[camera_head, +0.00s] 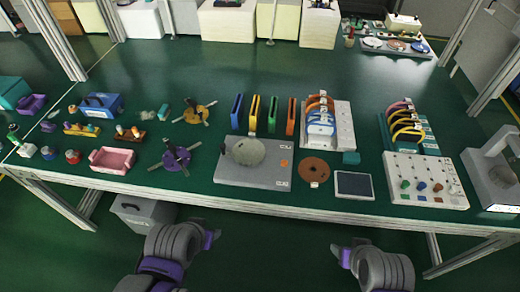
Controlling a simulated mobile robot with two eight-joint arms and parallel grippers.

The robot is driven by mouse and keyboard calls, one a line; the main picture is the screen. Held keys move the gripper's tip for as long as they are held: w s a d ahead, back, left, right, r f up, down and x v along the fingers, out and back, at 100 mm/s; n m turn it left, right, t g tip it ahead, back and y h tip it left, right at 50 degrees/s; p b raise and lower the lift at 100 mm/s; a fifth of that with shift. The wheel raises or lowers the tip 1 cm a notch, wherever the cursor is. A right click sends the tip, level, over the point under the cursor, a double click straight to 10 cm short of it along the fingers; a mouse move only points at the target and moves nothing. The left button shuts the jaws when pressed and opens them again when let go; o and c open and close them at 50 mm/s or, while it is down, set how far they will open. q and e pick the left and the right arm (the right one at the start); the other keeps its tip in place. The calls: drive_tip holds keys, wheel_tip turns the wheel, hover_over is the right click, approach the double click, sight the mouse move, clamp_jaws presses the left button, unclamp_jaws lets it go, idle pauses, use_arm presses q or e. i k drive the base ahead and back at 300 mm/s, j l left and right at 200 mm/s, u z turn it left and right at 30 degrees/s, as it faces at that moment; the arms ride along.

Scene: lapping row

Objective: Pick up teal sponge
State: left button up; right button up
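My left gripper (212,240) is below the table's front edge, left of centre. My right gripper (338,256) is also below the front edge, well short of the teal block. Both grippers are apart from everything on the table. Their finger openings are too small to make out.
Near the teal block are a brown disc (314,169), a dark framed pad (354,185), a white rack (342,126) and a white knob panel (426,182). A grey lapping plate (240,175) lies left. The table's back middle is clear.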

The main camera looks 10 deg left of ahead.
sight(349, 158)
drive_tip(key=u, duration=0.3)
drive_tip(key=l+u, duration=0.5)
drive_tip(key=u, duration=0.2)
drive_tip(key=l+u, duration=0.35)
drive_tip(key=k+l+u, duration=0.1)
drive_tip(key=l, duration=0.4)
drive_tip(key=l+u, duration=0.1)
drive_tip(key=l, duration=0.35)
drive_tip(key=k+l+u, duration=0.1)
drive_tip(key=l, duration=0.35)
drive_tip(key=k, duration=0.1)
